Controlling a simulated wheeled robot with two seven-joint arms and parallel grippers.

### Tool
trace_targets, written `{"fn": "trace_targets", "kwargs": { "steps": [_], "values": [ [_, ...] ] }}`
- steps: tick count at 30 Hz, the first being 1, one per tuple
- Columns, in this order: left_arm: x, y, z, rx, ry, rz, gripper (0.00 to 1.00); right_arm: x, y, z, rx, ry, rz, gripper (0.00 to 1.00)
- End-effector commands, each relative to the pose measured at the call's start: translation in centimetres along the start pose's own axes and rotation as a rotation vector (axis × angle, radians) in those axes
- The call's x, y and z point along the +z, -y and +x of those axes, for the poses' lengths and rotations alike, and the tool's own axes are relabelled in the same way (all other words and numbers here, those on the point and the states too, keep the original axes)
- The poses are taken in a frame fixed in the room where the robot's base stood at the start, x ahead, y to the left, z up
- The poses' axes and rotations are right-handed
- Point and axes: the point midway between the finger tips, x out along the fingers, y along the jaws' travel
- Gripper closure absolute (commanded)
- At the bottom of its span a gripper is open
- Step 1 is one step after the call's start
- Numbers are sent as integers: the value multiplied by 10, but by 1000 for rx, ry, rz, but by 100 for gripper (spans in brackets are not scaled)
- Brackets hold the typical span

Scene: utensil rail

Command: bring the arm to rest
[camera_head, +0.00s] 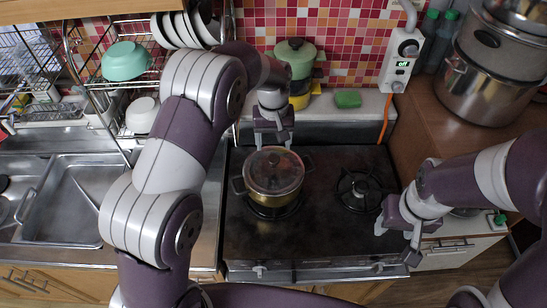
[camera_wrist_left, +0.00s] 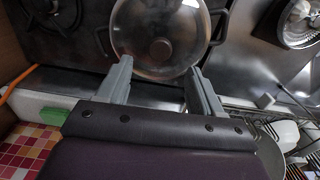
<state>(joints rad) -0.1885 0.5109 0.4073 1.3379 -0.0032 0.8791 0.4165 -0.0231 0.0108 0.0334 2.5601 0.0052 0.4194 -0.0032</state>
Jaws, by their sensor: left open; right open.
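My left gripper (camera_head: 273,139) is open and empty behind the lidded pot on the stove. Its two fingers (camera_wrist_left: 158,88) are apart in the left wrist view, with the pot's lid beyond them and nothing between them. My right gripper (camera_head: 396,245) is open and empty at the stove's front right, near the front edge. My left arm crosses the middle of the head view, and my right arm comes in from the right.
The lidded pot (camera_head: 274,175) stands on the stove (camera_head: 320,222); a bare burner (camera_head: 360,190) is to its right. Green pots (camera_head: 296,58) and a green sponge (camera_head: 348,98) are behind. A large steel pot (camera_head: 482,92) stands at right, a sink (camera_head: 70,205) at left.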

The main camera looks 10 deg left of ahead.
Motion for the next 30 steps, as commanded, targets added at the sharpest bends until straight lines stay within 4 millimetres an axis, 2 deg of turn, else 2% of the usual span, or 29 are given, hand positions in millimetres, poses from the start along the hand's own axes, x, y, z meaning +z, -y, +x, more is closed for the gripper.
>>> {"fn": "trace_targets", "kwargs": {
  "steps": [1,3,4,6,19,21,23,26,30],
  "values": [
    [-1,-1,-8,2,-4,0,34,1,0,8,0,0,0,46],
    [0,0,-23,1,-3,0,34,1,0,11,0,0,0,46],
    [0,0,-37,0,0,0,34,0,0,-3,0,1,0,46],
    [0,0,-46,0,1,0,34,-1,0,-10,0,-1,0,46],
    [0,0,-48,0,1,3,34,-1,0,-10,0,0,0,46],
    [-6,-3,-47,12,-29,48,34,-1,0,-10,0,0,0,46],
    [7,3,-30,9,-21,111,34,-1,0,-10,0,0,0,46],
    [42,24,-11,10,-25,206,34,0,0,0,0,0,0,46],
    [109,70,8,14,-51,293,34,3,0,25,0,0,0,46]
  ]
}}
